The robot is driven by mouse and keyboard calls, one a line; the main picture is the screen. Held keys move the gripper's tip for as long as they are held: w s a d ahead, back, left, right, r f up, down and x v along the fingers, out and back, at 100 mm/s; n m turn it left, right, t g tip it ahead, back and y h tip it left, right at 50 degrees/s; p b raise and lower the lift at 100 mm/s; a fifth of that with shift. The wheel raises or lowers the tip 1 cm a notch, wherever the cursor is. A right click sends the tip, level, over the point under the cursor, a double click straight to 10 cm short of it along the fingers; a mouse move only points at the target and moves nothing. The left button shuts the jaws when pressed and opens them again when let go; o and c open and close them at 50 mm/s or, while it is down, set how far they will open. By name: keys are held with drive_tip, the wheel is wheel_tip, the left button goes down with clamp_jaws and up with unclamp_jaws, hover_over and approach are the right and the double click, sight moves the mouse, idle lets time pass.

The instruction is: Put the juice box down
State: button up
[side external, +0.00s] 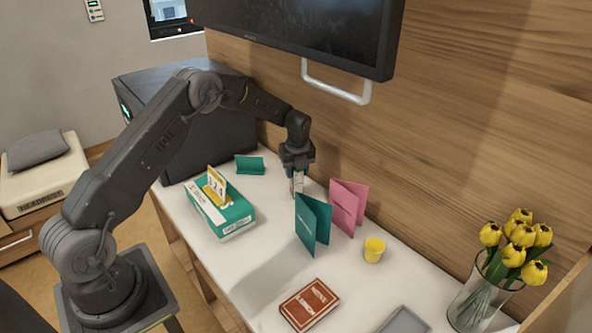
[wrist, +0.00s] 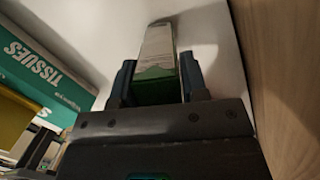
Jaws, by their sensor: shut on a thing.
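The juice box (wrist: 157,58), pale with a green part, is between the two fingers of my gripper (wrist: 157,80) in the wrist view. In the side view, my gripper (side external: 297,172) points down over the bedside table (side external: 262,262), shut on the juice box (side external: 298,184). Only a small part of the box shows there, behind the standing teal card. Its base is close to the tabletop; I cannot tell if it touches.
A teal card (side external: 312,224) and a pink card (side external: 347,206) stand close by. A tissue box (side external: 235,222) is to the left. The wooden wall panel is behind.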

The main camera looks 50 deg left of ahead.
drive_tip(key=shift+f, duration=0.15)
drive_tip(key=o, duration=1)
drive_tip(key=shift+o, duration=0.2)
drive_tip(key=r, duration=0.4)
drive_tip(key=d+r, duration=0.1)
drive_tip(key=r, duration=0.7)
drive_tip(key=shift+s+d+r, duration=0.15)
drive_tip(key=shift+s+d, duration=0.15)
drive_tip(key=shift+s, duration=0.05)
